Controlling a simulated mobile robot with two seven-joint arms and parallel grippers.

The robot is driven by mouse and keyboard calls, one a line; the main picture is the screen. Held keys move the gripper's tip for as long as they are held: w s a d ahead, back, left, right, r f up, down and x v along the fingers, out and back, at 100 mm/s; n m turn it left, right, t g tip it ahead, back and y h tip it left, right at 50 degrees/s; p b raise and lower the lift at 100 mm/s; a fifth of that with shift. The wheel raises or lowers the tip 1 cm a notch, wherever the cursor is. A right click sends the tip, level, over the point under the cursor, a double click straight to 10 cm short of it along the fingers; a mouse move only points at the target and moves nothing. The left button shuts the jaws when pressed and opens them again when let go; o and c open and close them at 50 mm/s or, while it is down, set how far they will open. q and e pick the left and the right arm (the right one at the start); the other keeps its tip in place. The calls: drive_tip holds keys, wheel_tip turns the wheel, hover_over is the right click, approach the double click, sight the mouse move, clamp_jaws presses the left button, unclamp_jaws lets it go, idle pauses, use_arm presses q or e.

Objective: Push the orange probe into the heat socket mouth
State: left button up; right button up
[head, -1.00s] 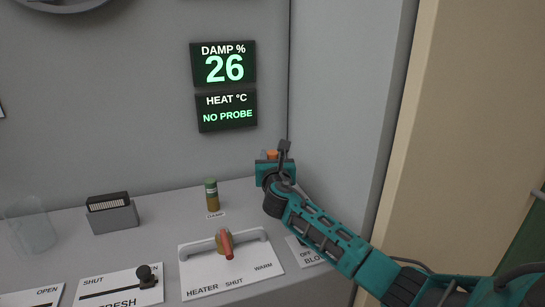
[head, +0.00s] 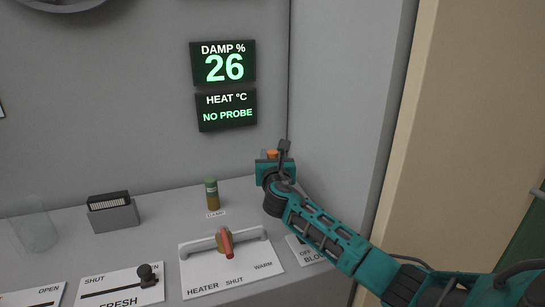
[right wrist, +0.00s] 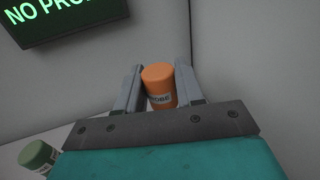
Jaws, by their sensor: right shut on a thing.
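The orange probe (right wrist: 158,86) is a short cylinder with a label, held between the two fingers of my right gripper (right wrist: 160,92). In the head view only the orange top of the probe (head: 272,154) shows above my right gripper (head: 274,160), at the back right of the counter. The probe's lower end and the heat socket mouth are hidden behind the gripper, so I cannot tell whether they touch. The heat display (head: 226,110) reads NO PROBE. My left gripper is not in view.
A green-topped damp probe (head: 211,193) stands left of my gripper, also in the right wrist view (right wrist: 38,157). The heater lever (head: 226,243) and fresh slider (head: 146,276) are in front. A grey box (head: 113,214) and clear glass (head: 34,232) stand left. Walls close in behind and right.

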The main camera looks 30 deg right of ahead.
idle(0.4)
drive_tip(key=shift+f+b, duration=0.45)
drive_tip(key=shift+f, duration=0.45)
drive_tip(key=shift+f+b, duration=1.2)
drive_tip(key=shift+f, duration=0.5)
drive_tip(key=o, duration=1.2)
drive_tip(key=shift+s, duration=0.1)
drive_tip(key=p+v, duration=0.1)
drive_tip(key=v, duration=1.1)
drive_tip(key=shift+s+a+r+p, duration=0.2)
drive_tip(key=shift+s+p, duration=0.1)
drive_tip(key=shift+p, duration=0.1)
drive_tip(key=shift+f, duration=0.1)
